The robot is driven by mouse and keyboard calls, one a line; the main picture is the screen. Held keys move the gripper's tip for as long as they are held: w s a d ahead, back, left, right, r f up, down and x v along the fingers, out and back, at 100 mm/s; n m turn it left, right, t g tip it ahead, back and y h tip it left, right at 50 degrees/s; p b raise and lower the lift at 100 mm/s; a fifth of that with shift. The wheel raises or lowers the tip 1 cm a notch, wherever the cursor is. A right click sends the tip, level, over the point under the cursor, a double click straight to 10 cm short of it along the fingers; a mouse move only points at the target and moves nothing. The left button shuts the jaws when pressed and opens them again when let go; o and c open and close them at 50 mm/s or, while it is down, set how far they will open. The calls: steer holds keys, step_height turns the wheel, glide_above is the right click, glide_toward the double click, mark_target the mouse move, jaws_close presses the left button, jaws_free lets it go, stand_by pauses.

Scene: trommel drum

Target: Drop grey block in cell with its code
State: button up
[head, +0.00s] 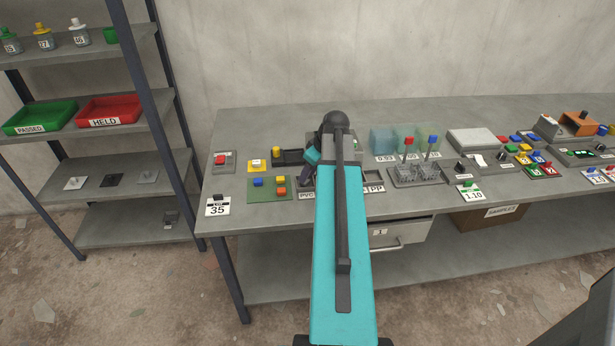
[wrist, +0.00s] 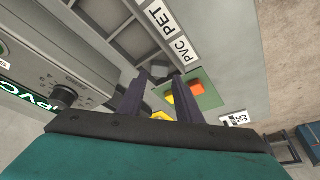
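My gripper (wrist: 162,78) points down over the bench at the labelled cells. Its two dark fingers stand apart in the wrist view. A small grey patch lies between their tips, but I cannot tell whether it is a grey block held there or the tray behind. No grey block stands out clearly elsewhere. The dark divided tray (wrist: 118,28) has a PVC label (wrist: 181,50), a PET label (wrist: 159,14) and, in the head view, a PP label (head: 374,188). My arm hides part of the tray.
A green mat (head: 256,195) with yellow, blue and orange blocks lies left of the tray, and a LOT 35 card (head: 217,206) is at the bench's left end. A shelf unit with a green PASSED tray (head: 38,117) stands left.

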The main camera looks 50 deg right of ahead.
steer(key=b+v, duration=0.1)
steer(key=v, duration=0.9)
stand_by(0.8)
